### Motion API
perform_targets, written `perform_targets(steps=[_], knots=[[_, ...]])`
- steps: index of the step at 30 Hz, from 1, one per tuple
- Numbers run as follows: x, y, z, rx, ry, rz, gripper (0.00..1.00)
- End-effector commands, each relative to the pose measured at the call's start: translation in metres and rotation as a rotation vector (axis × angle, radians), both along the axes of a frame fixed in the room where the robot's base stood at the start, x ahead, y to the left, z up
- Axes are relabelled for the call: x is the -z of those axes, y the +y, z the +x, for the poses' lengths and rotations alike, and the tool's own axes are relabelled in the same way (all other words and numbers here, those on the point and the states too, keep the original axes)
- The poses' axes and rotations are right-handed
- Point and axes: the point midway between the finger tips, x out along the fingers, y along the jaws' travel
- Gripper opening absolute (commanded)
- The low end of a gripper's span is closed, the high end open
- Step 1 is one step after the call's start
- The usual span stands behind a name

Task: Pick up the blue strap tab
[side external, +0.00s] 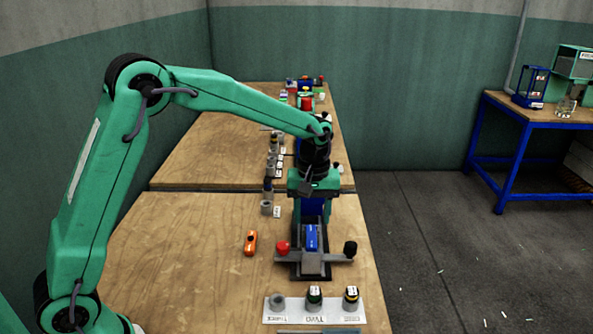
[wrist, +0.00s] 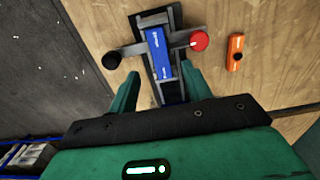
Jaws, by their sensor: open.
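A blue piece, which I take for the blue strap tab (side external: 311,238), lies lengthwise on a black-based press (side external: 296,262). In the wrist view the blue strap tab (wrist: 159,50) sits over the press's grey crossbar, between a black knob (wrist: 111,61) and a red knob (wrist: 199,40). My gripper (side external: 313,208) points down just behind the tab in the side view. In the wrist view my gripper (wrist: 160,80) is open, with one green finger on each side of the press. The fingers do not hold the tab. Part of the press is hidden behind my gripper.
An orange piece (side external: 250,242) lies beside the press, left in the side view. A white plate (side external: 315,312) with several round weights stands at the front. More small parts (side external: 270,165) line the table behind. Bare wood (side external: 180,260) lies to the left.

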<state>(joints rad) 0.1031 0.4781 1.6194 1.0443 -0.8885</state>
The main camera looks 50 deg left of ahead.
Motion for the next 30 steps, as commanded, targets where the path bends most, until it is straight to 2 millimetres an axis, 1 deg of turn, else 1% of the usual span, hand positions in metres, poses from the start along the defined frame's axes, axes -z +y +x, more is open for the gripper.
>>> perform_targets(steps=[9,12,16,29,30], knots=[[0.035,0.001,-0.001,0.0,0.002,0.001,0.49],[0.043,0.001,-0.001,0.0,0.001,0.0,0.49],[0.047,0.001,0.0,0.0,0.0,0.0,0.49],[0.047,0.001,0.0,0.0,0.0,0.0,0.49],[0.047,0.001,0.0,0.0,0.0,0.0,0.47]])
